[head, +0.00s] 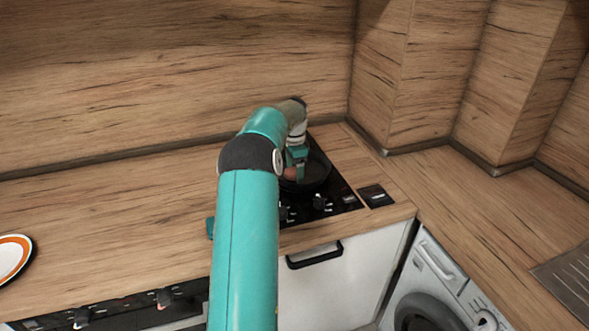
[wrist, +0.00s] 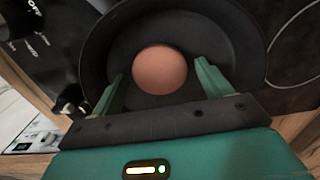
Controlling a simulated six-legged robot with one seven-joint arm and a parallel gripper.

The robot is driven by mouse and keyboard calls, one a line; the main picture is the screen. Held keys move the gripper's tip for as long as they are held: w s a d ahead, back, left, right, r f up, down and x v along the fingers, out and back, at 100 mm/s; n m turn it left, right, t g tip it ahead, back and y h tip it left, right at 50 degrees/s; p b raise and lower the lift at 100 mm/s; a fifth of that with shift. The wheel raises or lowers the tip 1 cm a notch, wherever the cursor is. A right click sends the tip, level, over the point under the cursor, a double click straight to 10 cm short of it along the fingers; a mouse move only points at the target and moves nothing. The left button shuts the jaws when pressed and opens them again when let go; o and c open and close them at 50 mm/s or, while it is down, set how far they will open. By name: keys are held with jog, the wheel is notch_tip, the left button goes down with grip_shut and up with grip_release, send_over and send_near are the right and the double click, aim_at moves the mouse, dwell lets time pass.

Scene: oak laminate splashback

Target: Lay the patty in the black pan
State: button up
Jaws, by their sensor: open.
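The patty (wrist: 159,70) is a round, pinkish-brown disc lying inside the black pan (wrist: 232,55) in the wrist view. In the head view the pan (head: 317,178) sits on the black hob, partly hidden by my arm, and a bit of the patty (head: 291,174) shows beside my gripper. My gripper (wrist: 158,84) is open, with one green finger on each side of the patty. A gap shows between the patty and each finger. In the head view my gripper (head: 297,165) is over the pan.
The hob (head: 343,197) has knobs along its front edge. Wooden splashback walls (head: 180,70) rise close behind and to the right. An orange-rimmed plate (head: 12,258) lies at the far left. The wooden counter (head: 120,215) between plate and hob is mostly clear.

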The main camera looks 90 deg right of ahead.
aim_at(295, 171)
notch_tip(295, 171, up, 12)
dwell(0.4)
